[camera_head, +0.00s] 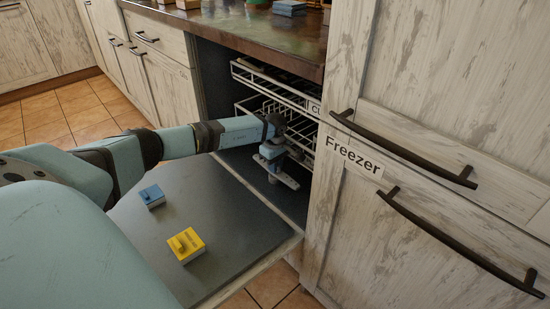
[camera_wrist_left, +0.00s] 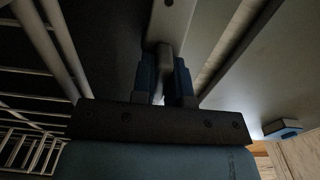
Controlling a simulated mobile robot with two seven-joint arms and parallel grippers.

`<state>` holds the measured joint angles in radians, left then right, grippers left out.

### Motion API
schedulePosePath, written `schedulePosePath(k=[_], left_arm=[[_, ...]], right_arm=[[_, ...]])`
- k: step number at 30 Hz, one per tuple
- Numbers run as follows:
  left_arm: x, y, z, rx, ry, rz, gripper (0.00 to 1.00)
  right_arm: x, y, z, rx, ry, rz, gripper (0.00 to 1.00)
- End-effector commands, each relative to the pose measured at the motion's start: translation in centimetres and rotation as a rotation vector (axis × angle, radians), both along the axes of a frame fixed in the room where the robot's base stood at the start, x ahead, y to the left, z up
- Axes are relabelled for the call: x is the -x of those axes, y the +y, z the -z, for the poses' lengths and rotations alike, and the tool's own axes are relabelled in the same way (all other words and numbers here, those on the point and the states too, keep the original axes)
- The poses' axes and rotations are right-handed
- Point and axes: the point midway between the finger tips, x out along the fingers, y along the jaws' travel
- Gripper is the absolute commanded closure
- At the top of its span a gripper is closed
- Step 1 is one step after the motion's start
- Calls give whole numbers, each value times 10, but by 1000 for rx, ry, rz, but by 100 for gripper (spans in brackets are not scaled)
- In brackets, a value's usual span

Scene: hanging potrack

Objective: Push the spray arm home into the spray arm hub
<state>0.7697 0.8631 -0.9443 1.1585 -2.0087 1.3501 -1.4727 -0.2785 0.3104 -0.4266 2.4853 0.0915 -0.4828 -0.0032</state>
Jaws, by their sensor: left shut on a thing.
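The spray arm (camera_head: 287,180) is a pale grey bar just inside the open dishwasher, below the lower rack. My left gripper (camera_head: 270,152) reaches in from the left and points down at it. In the left wrist view, the blue-padded fingers of my left gripper (camera_wrist_left: 166,82) are closed on a grey upright part of the spray arm (camera_wrist_left: 173,18), whose bar has a small dark hole. The spray arm hub is not clearly visible; the bar and gripper cover that spot, so I cannot tell whether the two touch. My right gripper is out of view.
The dishwasher door (camera_head: 165,240) lies open and flat, bearing a blue box (camera_head: 152,196) and a yellow box (camera_head: 186,246). White wire racks (camera_head: 275,88) are close above and beside my gripper. The Freezer cabinet (camera_head: 420,220) stands at the right.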

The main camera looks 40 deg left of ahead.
Motion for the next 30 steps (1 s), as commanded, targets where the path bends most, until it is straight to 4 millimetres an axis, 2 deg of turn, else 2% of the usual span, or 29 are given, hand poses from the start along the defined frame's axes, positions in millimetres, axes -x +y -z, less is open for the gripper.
schedulePosePath(k=[17,18,21,30], left_arm=[[0,0,15,0,1,0,100],[0,0,14,0,1,0,79],[0,0,14,0,1,0,56],[0,0,15,0,1,0,56]], right_arm=[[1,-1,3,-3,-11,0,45],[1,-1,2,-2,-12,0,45],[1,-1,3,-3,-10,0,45],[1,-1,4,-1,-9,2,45]])
